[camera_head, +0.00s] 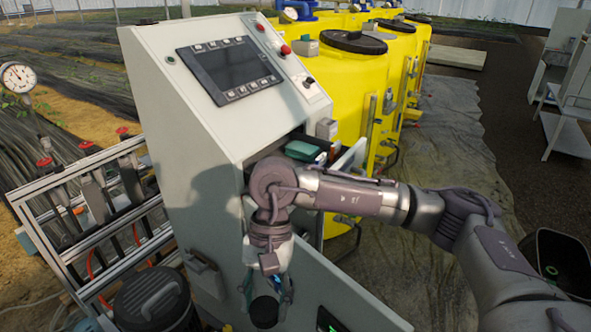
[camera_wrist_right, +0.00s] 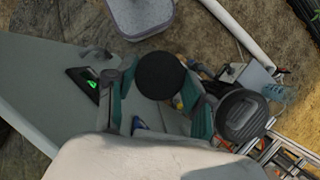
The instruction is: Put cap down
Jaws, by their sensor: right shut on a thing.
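The cap is a round black disc (camera_head: 264,312). It also shows in the right wrist view (camera_wrist_right: 161,75), where its flat face is turned to the camera. My right gripper (camera_head: 267,293) hangs down in front of the grey control cabinet and is shut on the cap. In the right wrist view its teal-lined fingers (camera_wrist_right: 160,104) lie on either side of the cap. The cap looks held clear of the surfaces below, though its exact height is hard to tell. My left gripper is in neither view.
The grey cabinet (camera_head: 190,135) carries a screen and has an open compartment behind my right arm. A small green-lit display (camera_head: 328,320) is right of the cap. A dark ribbed-lid container (camera_head: 155,298) stands to the left, near a pipe rack (camera_head: 80,215). Yellow tanks (camera_head: 345,85) stand behind.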

